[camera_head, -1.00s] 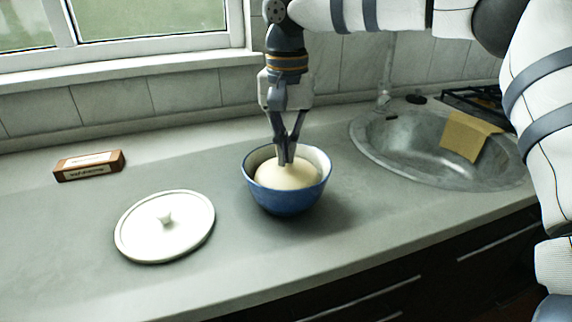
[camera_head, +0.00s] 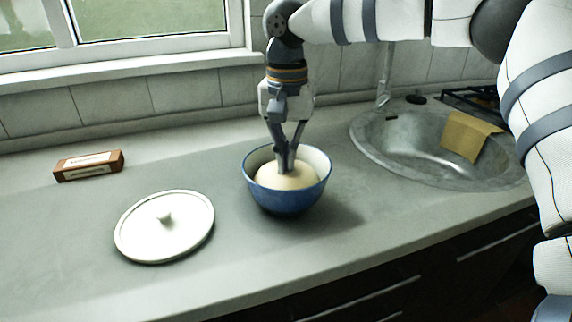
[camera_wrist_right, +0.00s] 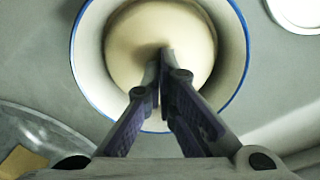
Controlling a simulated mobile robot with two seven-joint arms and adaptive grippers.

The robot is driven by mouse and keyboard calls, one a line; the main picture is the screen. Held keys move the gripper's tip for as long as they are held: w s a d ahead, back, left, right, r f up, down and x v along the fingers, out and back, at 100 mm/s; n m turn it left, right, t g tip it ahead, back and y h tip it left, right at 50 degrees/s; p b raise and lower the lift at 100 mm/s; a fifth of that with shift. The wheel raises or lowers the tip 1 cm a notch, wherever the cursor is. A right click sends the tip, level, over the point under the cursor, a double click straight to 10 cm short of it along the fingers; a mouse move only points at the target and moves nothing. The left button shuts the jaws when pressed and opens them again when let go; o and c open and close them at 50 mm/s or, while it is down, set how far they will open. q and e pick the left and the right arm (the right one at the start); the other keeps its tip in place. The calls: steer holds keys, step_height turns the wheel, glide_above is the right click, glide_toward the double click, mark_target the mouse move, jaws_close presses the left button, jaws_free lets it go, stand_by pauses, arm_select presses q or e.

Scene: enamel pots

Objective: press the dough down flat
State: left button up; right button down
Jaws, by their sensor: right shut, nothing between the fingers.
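The pale dough (camera_head: 287,178) sits in a blue enamel bowl (camera_head: 288,202) with a white inside. The dough is rounded and its top shows above the near rim. My right gripper (camera_head: 286,170) points straight down into the bowl, shut, with its fingertips at the top of the dough. In the right wrist view the dough (camera_wrist_right: 150,45) fills most of the bowl (camera_wrist_right: 88,60), and the closed fingertips (camera_wrist_right: 163,52) meet it near its middle, with a dark shade around them. My left gripper is not in view.
A white lid (camera_head: 165,226) with a knob lies left of the bowl. A small brown box (camera_head: 89,165) lies farther back on the left. A metal sink (camera_head: 430,160) with a yellow cloth (camera_head: 468,137) is on the right. The counter between is clear.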

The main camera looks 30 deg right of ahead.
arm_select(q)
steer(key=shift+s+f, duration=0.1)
arm_select(e)
steer(key=shift+f, duration=1.3)
steer(key=shift+r, duration=0.1)
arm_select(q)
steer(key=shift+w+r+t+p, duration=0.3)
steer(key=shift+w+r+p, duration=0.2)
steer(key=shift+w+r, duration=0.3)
arm_select(e)
steer(key=shift+r, duration=4.05)
